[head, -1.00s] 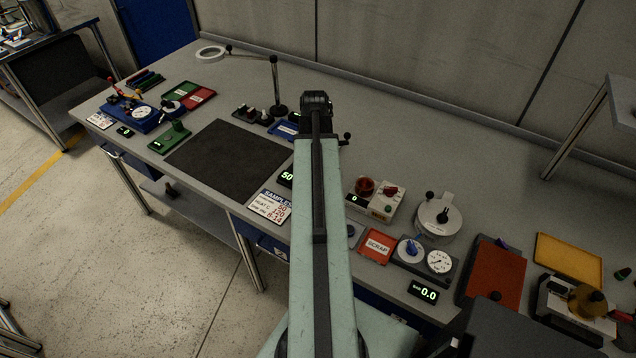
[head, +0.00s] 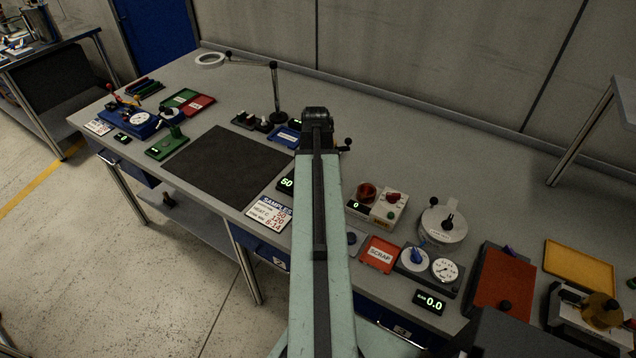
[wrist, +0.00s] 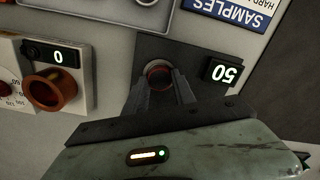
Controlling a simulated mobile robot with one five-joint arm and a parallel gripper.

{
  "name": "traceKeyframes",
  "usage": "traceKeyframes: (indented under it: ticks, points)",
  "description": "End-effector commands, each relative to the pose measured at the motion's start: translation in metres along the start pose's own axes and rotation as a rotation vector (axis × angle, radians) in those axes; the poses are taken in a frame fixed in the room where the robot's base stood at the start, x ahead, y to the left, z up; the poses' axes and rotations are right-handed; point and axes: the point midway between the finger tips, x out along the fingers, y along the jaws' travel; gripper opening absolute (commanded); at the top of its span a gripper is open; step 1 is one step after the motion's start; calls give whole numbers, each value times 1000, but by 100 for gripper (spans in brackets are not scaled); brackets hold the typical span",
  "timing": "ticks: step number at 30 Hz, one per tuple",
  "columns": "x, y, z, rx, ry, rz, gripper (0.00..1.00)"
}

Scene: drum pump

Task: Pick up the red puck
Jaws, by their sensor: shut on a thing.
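In the wrist view, my gripper (wrist: 159,88) points at a dark plate (wrist: 190,58) beside a display reading 50. Its two fingers are shut on a small round thing with a reddish rim, which I take to be the red puck (wrist: 158,69). The fingers and shadow cover part of it, and I cannot tell whether it still touches the plate. In the head view, my arm hides the gripper and the puck.
A white device with a copper-red cup (wrist: 52,91) and a display reading 0 stands close beside the gripper. A SAMPLES card (head: 269,213), a dark mat (head: 225,165) and a red SCRAP tray (head: 379,254) lie nearby.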

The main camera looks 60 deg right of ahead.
Motion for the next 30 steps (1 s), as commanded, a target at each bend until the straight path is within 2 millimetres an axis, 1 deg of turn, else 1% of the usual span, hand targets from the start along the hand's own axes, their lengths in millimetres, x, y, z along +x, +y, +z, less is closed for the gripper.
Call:
traceKeyframes:
  ticks: [5, 8, 12, 15, 18, 25, 30]
  points:
    - [-22, 0, 0, 0, 0, 0, 0]
    - [-42, 0, 0, 0, 0, 0, 0]
    - [-74, 0, 0, 1, 0, 0, 0]
    - [-92, 0, 0, 1, 0, 0, 0]
    - [-101, 0, 0, 1, 0, 0, 0]
    - [-103, 1, 0, 1, 0, 0, 0]
    - [-115, 1, 0, 1, 0, 0, 0]
